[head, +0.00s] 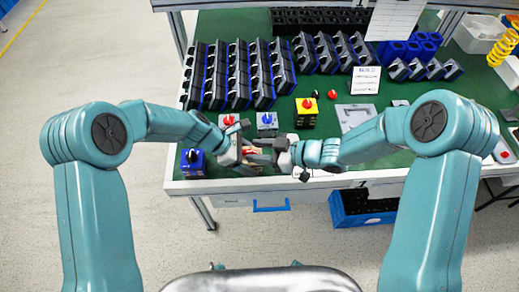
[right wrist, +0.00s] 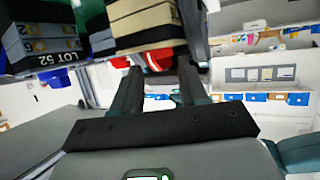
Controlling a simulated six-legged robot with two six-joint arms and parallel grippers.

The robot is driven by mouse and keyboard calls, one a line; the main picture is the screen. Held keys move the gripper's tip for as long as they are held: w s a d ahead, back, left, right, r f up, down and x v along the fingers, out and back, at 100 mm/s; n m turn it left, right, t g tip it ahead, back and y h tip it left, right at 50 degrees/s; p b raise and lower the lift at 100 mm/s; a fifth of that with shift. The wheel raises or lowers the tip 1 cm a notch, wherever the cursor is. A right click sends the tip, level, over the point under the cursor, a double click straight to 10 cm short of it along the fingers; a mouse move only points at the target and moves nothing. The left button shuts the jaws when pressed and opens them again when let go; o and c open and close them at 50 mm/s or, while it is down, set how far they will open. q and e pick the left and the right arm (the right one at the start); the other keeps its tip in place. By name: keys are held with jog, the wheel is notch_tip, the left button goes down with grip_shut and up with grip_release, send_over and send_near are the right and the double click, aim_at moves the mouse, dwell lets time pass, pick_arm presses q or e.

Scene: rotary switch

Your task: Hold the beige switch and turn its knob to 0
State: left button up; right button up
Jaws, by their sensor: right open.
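The beige switch shows in the right wrist view (right wrist: 145,24) as a layered beige and dark box, with its red knob (right wrist: 158,60) facing my right gripper. In the head view only a small beige and red part of the switch (head: 252,152) shows between my grippers. My left gripper (head: 243,156) is shut on the switch and holds it above the table's front edge. My right gripper (head: 268,151) is open; its fingertips (right wrist: 154,76) lie on either side of the red knob. I cannot tell whether they touch it. The knob's pointer and the 0 mark cannot be read.
A blue switch (head: 193,163), a red-knobbed grey switch (head: 228,122), a grey switch with a blue knob (head: 266,123) and a yellow switch (head: 306,112) stand on the green table (head: 330,122). Rows of dark switches (head: 240,75) fill the back. A blue crate (head: 362,208) is below.

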jog(key=c, duration=0.7)
jog(key=shift+w+r+n+g, duration=0.1)
jog(key=shift+w+n+g, duration=0.05)
jog(key=shift+n+g, duration=0.15)
jog(key=shift+w+d+n+g+y, duration=0.15)
jog(key=shift+n+g+y, duration=0.1)
jog(key=shift+n+g, duration=0.45)
jog(key=shift+w+a+n+g+y, duration=0.1)
jog(key=shift+n+g+y, duration=0.15)
jog(key=shift+n+g, duration=0.4)
jog(key=shift+d, duration=0.1)
jog(key=o, duration=0.7)
jog(key=shift+s, duration=0.1)
jog(key=v, duration=1.2)
